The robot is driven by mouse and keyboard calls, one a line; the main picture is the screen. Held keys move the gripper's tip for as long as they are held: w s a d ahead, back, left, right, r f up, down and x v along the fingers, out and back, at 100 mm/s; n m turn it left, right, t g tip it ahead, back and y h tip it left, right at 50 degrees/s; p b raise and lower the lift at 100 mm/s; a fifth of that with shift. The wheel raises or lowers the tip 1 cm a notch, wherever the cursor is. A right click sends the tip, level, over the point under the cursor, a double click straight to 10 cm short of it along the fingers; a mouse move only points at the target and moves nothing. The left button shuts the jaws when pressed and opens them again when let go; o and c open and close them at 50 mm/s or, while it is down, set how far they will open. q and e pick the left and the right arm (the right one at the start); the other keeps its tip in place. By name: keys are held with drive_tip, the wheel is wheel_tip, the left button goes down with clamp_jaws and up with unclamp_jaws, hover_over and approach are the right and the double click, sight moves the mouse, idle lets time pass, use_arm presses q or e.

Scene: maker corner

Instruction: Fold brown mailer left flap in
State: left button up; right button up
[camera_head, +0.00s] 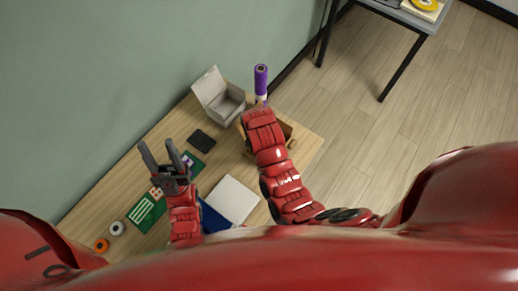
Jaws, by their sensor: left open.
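The brown mailer (288,131) is an open brown box at the far right corner of the wooden table. My right arm lies over it and hides most of it, so I cannot make out its left flap. My left gripper (163,151) is open and empty, its two grey fingers apart above the left part of the table, well left of the mailer. My right arm ends over the mailer, and its fingers are hidden or too unclear to read. A purple roll (261,78) with a pale lower end shows just beyond that arm's end; I cannot tell whether it is held.
A grey-white box (225,106) with a raised lid is left of the mailer. A black flat item (202,140), a green mat (147,212), a white pad (233,199), an orange roll (101,245) and a white roll (117,228) lie on the table (170,129). A wall runs behind.

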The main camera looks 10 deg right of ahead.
drive_tip(key=shift+f, duration=0.2)
clamp_jaws()
idle(1.4)
